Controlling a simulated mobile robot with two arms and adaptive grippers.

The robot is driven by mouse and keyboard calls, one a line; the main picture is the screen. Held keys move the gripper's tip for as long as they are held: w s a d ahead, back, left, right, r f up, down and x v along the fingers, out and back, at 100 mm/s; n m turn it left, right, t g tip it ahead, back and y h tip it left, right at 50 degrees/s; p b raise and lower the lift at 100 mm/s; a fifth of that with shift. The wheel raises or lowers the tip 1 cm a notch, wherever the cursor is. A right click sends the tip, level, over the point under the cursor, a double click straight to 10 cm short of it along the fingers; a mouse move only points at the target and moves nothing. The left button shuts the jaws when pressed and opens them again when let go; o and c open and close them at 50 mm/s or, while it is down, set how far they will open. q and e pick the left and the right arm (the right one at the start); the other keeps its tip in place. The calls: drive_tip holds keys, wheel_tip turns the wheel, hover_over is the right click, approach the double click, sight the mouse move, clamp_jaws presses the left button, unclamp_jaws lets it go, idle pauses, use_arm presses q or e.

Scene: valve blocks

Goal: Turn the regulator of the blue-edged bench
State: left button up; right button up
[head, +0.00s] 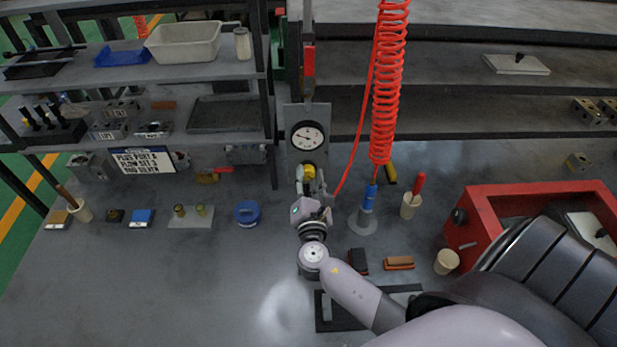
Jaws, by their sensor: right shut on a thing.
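A pressure gauge (307,137) with a white dial sits on a grey upright panel at the back of the bench (180,290). The yellow regulator knob (309,170) is just below the gauge, partly hidden by my gripper. My right gripper (310,178) reaches the panel from the front and is shut on the yellow knob. No blue edge of the bench shows in this view. My left gripper is not in view.
A red coiled hose (388,90) hangs right of the gauge, close to my right gripper. A blue-handled tool (368,200) stands right of my wrist, and a blue round container (247,213) is left. A red box (480,215) is at the right. The front left bench is clear.

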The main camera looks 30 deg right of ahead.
drive_tip(key=o, duration=1.2)
drive_tip(key=shift+c, duration=0.2)
drive_tip(key=v, duration=1.2)
